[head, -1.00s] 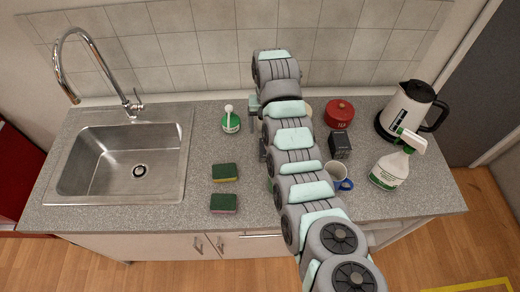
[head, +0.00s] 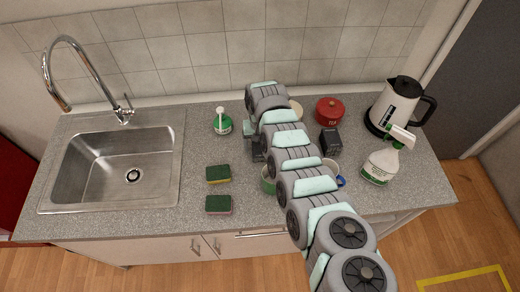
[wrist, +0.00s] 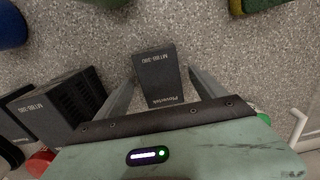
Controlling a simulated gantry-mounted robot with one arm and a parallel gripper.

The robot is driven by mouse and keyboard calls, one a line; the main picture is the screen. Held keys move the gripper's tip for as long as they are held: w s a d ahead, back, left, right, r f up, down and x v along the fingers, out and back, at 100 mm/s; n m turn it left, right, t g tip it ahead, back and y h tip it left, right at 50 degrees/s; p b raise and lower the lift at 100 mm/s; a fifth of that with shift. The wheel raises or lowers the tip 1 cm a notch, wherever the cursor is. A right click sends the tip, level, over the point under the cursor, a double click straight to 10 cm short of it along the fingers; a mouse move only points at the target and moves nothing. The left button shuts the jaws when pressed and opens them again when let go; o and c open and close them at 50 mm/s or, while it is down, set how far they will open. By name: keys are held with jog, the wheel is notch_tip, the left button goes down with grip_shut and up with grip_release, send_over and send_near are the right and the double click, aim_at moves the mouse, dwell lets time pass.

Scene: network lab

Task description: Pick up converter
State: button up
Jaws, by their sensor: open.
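The converter (wrist: 158,72) is a dark grey box with pale lettering, on the speckled counter in the wrist view. My gripper (wrist: 161,80) is open, with one finger on each side of the converter. Whether the fingers touch it I cannot tell. A second dark box (wrist: 62,108) with a vented side and similar lettering stands left of the gripper; it also shows in the head view (head: 330,141). In the head view my arm hides most of the area around the gripper, which is low over the counter.
A green mug (head: 267,182), a blue-and-white mug (head: 338,180), a red tin (head: 329,110), a soap dispenser (head: 222,124), a kettle (head: 395,102) and a spray bottle (head: 381,162) stand around. Two sponges (head: 218,174) lie to the left. The sink (head: 118,165) is further left.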

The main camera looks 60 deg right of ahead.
jog(key=shift+c, duration=0.6)
grip_shut()
dwell(0.3)
